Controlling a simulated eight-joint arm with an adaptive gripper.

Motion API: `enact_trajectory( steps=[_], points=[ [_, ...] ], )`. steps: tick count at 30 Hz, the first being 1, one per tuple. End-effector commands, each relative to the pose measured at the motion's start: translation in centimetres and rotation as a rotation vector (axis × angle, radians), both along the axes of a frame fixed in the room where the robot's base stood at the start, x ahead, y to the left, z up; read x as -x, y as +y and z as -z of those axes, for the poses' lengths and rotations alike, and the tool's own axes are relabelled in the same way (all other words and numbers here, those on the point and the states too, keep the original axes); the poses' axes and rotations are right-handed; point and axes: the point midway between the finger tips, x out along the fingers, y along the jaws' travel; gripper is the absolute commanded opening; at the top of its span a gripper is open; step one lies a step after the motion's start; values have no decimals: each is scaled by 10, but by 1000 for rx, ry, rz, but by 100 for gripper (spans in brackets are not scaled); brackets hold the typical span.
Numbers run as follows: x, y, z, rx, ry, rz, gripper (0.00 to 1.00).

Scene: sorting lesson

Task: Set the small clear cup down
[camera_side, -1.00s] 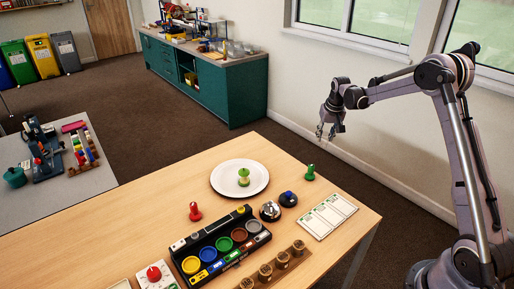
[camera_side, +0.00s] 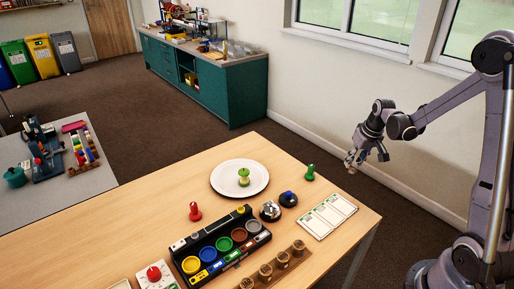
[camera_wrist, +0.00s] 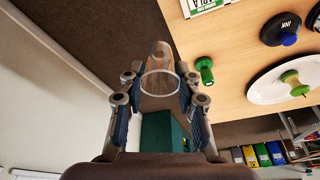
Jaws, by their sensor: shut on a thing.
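The small clear cup (camera_wrist: 160,68) shows in the wrist view between the fingers of my gripper (camera_wrist: 160,92). It is see-through, with a pale round rim facing the camera. My gripper is shut on it. In the side view my gripper (camera_side: 364,157) hangs in the air beyond the right end of the wooden table (camera_side: 150,237), over the floor. The cup is too small and clear to make out surely there.
On the table are a white plate (camera_side: 220,183) with a green-and-yellow piece, a green peg (camera_side: 310,173), a red peg (camera_side: 195,212), a bell (camera_side: 270,211), a blue-knobbed pad (camera_side: 288,199), a card (camera_side: 328,216) and a black colour tray (camera_side: 181,244). The table's left part is bare.

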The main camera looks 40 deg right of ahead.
Motion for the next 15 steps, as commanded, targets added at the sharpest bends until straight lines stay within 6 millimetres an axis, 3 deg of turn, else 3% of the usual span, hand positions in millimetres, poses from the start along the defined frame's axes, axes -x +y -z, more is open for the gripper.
enact_trajectory(
  steps=[9,15],
  points=[
    [-53,37,38,1,0,-4,24],
    [-69,49,51,2,1,1,24]
  ],
)
